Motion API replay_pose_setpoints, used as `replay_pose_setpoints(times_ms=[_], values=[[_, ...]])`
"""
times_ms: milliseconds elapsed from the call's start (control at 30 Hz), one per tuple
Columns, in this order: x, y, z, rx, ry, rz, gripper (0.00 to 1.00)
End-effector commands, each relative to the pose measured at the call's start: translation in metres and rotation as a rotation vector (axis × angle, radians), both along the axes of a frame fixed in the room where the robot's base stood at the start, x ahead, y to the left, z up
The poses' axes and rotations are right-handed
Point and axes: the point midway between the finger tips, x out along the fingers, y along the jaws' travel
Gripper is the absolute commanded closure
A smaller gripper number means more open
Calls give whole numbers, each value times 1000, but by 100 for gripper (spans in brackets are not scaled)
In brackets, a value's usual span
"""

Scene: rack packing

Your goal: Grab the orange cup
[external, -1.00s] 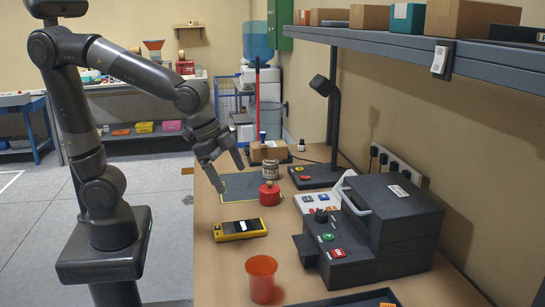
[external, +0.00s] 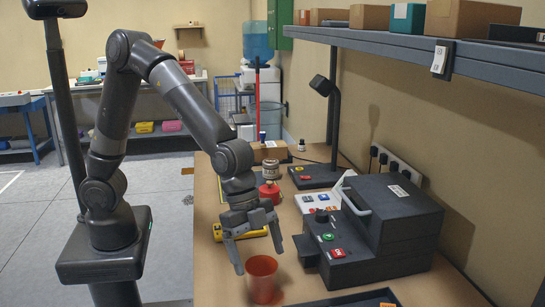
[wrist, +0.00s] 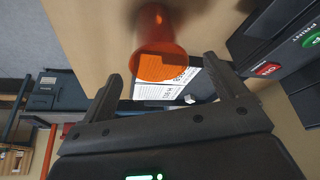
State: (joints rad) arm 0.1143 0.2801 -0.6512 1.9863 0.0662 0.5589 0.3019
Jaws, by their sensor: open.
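The orange cup (external: 262,280) stands upright on the bench near its front edge in the external view. In the wrist view the cup (wrist: 160,50) shows beyond the fingertips, towards the top middle. My gripper (external: 259,259) is open and empty, with its fingers pointing down just above and behind the cup. In the wrist view the two fingers of my gripper (wrist: 172,88) are spread apart, with the cup between their lines but not gripped.
A dark label printer (external: 375,230) stands right of the cup. A yellow handheld device (external: 262,231) lies behind my gripper, partly hidden. A red object (external: 269,193) with a jar (external: 270,170) is farther back. A dark tray (external: 365,299) lies at the front right. A shelf (external: 430,55) overhangs the right side.

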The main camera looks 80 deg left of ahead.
Motion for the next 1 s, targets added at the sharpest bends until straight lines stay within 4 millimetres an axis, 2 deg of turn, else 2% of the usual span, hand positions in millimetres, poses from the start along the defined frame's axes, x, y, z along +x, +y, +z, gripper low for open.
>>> replay_pose_setpoints(times_ms=[167,500,833,1000], values=[[1,-3,-11,2,1,-1,11],[7,-16,-53,1,1,-1,11],[9,-17,-58,1,0,0,12],[9,-17,-58,1,0,0,25]])
